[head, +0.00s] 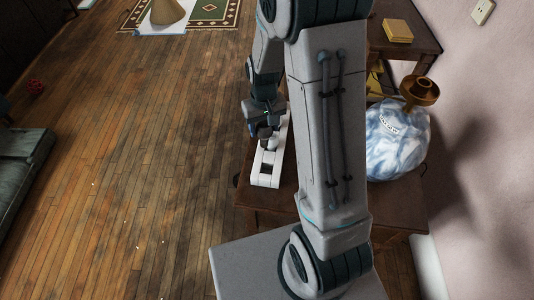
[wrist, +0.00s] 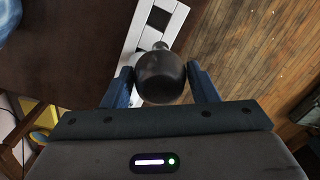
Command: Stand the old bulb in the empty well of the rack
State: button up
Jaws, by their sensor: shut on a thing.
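The old bulb (wrist: 160,78) is dark, round and smoky, with a small pale tip at its far end in the wrist view. My gripper (wrist: 163,88) is shut on it, one blue finger on each side. The white rack (wrist: 134,41) lies beyond the bulb, with dark square wells; one open well (wrist: 158,18) shows past the bulb.
The dark wooden table (head: 275,206) has bare room by the rack. Open plank floor (head: 130,170) lies left; a green sofa (head: 20,165) stands at far left.

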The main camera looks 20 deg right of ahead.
aim_at(266, 142)
jog(key=f+b, duration=0.1)
jog(key=s+f+b, duration=0.1)
jog(key=f+b, duration=0.2)
jog(key=shift+s+f, duration=0.15)
jog(key=shift+s, duration=0.15)
jog(key=shift+s+f+b, duration=0.3)
jog(key=shift+b, duration=0.4)
jog(key=shift+f+b, duration=1.95)
jog(key=shift+f, duration=0.55)
jog(key=shift+f, duration=0.15)
jog(key=shift+f+b, duration=2.15)
jog(key=shift+f, duration=0.5)
jog(key=shift+r, duration=0.1)
jog(key=o, duration=1.5)
jog(key=shift+r, duration=0.1)
